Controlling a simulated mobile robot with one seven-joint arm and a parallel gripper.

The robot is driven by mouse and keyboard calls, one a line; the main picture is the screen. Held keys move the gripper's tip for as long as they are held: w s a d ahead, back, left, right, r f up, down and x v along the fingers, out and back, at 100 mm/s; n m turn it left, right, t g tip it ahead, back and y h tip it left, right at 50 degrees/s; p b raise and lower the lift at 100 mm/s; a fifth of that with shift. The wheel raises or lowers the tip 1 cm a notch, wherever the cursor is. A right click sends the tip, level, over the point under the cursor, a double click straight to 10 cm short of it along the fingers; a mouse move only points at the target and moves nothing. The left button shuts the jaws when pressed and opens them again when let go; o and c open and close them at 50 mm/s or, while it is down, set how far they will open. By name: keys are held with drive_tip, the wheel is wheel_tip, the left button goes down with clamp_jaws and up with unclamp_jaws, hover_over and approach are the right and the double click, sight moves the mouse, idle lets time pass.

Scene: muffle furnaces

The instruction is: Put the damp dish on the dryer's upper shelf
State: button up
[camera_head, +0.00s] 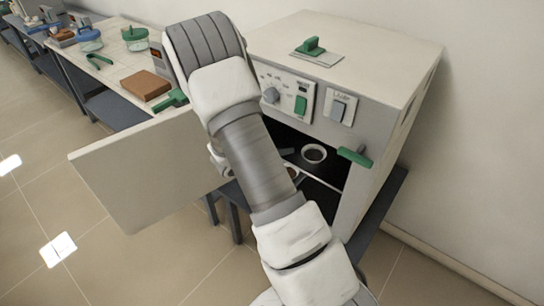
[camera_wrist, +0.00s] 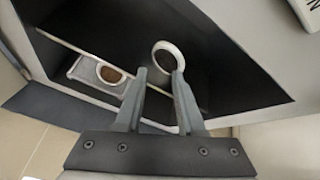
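The dryer (camera_head: 345,60) stands with its door (camera_head: 150,170) swung open to the left. A round white-rimmed dish (camera_head: 314,153) with dark contents sits inside on the upper shelf; it also shows in the wrist view (camera_wrist: 167,57), just beyond my fingertips. My gripper (camera_wrist: 160,72) is open at the dryer's mouth, its fingers apart. The right fingertip overlaps the dish's rim in the picture; I cannot tell whether they touch. A second dish with brown contents (camera_wrist: 108,75) sits lower, in a pale holder below the shelf's edge (camera_wrist: 75,50). In the head view my arm hides most of the gripper.
A green handle (camera_head: 354,156) sticks out at the dryer's right front. A green-handled item (camera_head: 312,47) lies on its top. The floor at left is clear.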

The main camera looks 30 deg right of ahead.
drive_tip(key=s+a+r+m+g+y, duration=0.1)
drive_tip(key=s+a+r+m+y, duration=0.1)
drive_tip(key=s+r+m, duration=0.45)
drive_tip(key=s+a+r+m+g+y, duration=0.1)
drive_tip(key=s+a+r+m+g, duration=0.2)
drive_tip(key=r+m, duration=0.6)
drive_tip(key=s+a+r+m+t+y, duration=0.5)
drive_tip(key=s+a+r+m+y, duration=0.3)
drive_tip(key=s+a+r+m, duration=0.3)
drive_tip(key=s+a+m, duration=0.1)
drive_tip(key=s+a, duration=0.2)
drive_tip(key=a, duration=0.2)
drive_tip(key=shift+s+t+y, duration=0.2)
drive_tip(key=shift+t+y, duration=0.1)
drive_tip(key=shift+t, duration=0.1)
drive_tip(key=shift+a, duration=0.1)
